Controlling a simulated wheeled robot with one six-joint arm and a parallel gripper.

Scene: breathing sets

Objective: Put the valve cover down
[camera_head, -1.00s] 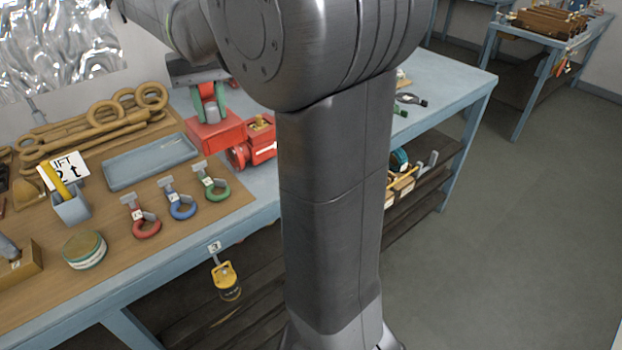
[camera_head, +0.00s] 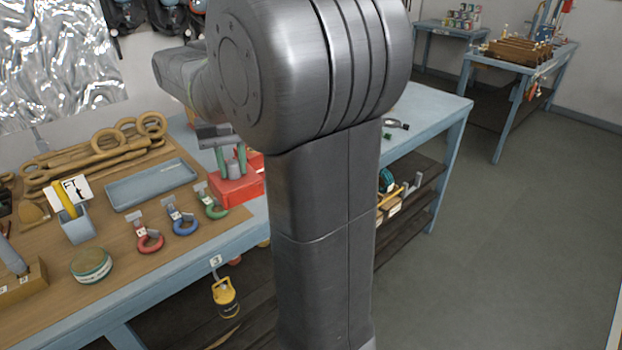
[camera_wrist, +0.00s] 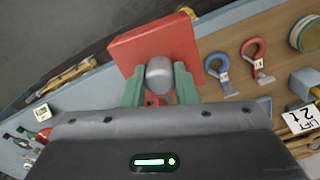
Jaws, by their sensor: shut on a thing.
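The valve cover is a square red block with a grey knob on top (camera_head: 238,188). My gripper (camera_head: 232,166) has green fingers shut on that knob from both sides. In the wrist view the cover (camera_wrist: 170,42) lies flat across the fingers, with the grey knob between the fingertips (camera_wrist: 158,78). In the head view the cover is beside the green shackle, near the bench's front edge. I cannot tell whether its underside touches the bench. A red part shows just behind it, mostly hidden by the cover and my arm.
The blue bench (camera_head: 428,105) holds a wooden mat with a red shackle (camera_head: 148,242), blue shackle (camera_head: 183,226), green shackle (camera_head: 211,207), blue tray (camera_head: 150,184) and round tin (camera_head: 91,265). My arm hides the bench's middle.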

